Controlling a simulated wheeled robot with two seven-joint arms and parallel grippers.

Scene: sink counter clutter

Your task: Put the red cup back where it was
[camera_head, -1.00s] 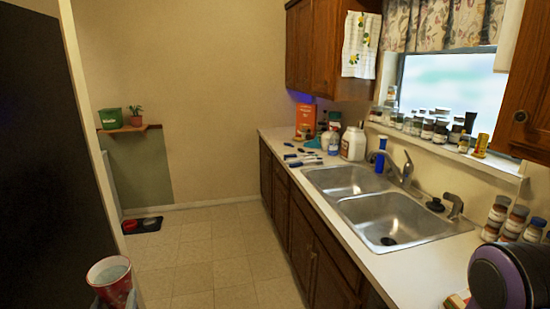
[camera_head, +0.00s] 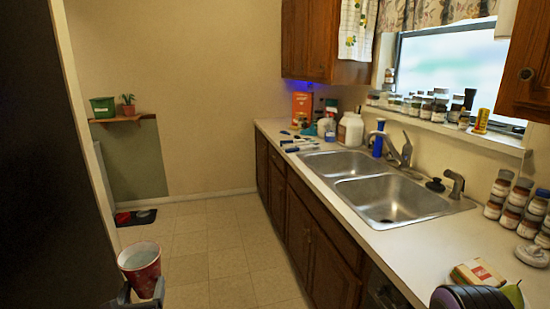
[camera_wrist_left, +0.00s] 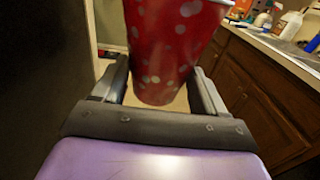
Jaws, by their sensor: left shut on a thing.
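The red cup (camera_head: 139,268) is red with pale spots and has a light inside. It is at the lower left in the head view, upright or nearly so, over the floor and away from the counter. My left gripper (camera_head: 141,297) is shut on it. In the left wrist view the cup (camera_wrist_left: 170,50) stands between the two fingers (camera_wrist_left: 162,88), and its rim is cut off at the top. My right gripper is not clearly in view; a dark and purple rounded part of me shows at the bottom right of the head view.
The counter (camera_head: 425,250) runs along the right with a double sink (camera_head: 390,198). Bare counter lies in front of the sink, near a small box (camera_head: 477,274) and stacked spice jars (camera_head: 510,205). Bottles and blue-handled items (camera_head: 300,145) fill the far end. A dark panel stands close at left.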

